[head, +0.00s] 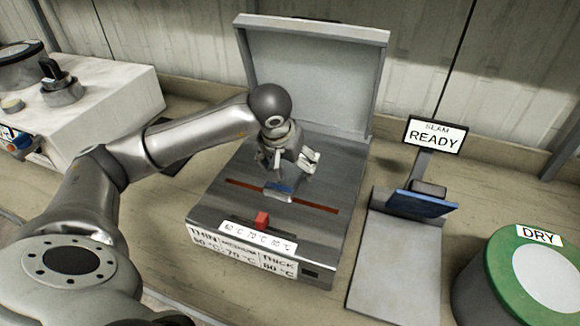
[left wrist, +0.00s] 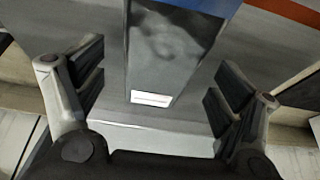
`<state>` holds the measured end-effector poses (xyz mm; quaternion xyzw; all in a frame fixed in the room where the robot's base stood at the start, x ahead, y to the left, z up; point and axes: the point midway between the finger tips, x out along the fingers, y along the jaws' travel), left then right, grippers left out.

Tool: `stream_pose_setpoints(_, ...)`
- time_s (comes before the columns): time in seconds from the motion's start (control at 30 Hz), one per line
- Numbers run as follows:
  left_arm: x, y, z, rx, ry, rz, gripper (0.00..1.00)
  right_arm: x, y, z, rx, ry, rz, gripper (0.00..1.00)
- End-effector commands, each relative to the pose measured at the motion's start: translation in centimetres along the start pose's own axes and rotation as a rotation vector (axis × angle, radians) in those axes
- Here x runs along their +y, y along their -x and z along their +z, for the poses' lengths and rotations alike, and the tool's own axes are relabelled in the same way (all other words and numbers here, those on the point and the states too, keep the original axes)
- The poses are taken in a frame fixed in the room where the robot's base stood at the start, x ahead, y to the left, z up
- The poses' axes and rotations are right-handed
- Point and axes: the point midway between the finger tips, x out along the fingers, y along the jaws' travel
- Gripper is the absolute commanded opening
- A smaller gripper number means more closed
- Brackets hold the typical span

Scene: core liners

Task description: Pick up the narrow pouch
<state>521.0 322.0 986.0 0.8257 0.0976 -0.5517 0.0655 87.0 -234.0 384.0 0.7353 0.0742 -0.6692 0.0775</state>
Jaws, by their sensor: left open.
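The narrow pouch (left wrist: 165,65) is a grey, shiny strip with a blue band at its top end and a small white label. In the left wrist view it lies between the two spread fingers of my left gripper (left wrist: 160,98), with a gap on each side. In the head view only a small blue and silver part of the pouch (head: 279,191) shows, on the flat bed of the machine by a red-brown strip. My left gripper (head: 290,168) is open just above it and hides part of it. My right gripper is in neither view.
The machine's lid (head: 310,80) stands raised behind my left gripper. A red slider (head: 262,220) sits on its front. To the right are a "SEAM READY" sign (head: 434,136), a blue plate (head: 425,203) and a green-lidded "DRY" container (head: 500,265). A white box (head: 110,110) stands left.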

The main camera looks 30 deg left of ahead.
Motion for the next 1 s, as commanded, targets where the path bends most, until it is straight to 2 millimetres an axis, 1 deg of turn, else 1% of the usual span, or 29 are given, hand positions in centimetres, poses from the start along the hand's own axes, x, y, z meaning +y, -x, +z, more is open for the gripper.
stream_pose_setpoints(0.03,0.02,-0.6,0.09,-0.004,0.0,-0.001,0.88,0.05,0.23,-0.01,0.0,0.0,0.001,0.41)
stream_pose_setpoints(0.13,0.01,-1.25,0.04,-0.001,0.001,0.0,0.88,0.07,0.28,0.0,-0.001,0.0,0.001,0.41)
stream_pose_setpoints(0.37,0.0,-1.39,0.04,0.0,0.0,0.0,0.88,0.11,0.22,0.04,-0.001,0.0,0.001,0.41)
stream_pose_setpoints(0.8,-0.01,-1.32,0.01,0.001,0.0,0.0,0.32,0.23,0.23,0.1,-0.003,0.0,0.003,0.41)
stream_pose_setpoints(1.0,-0.01,-1.29,-0.02,0.002,0.0,0.0,0.32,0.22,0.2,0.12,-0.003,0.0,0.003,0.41)
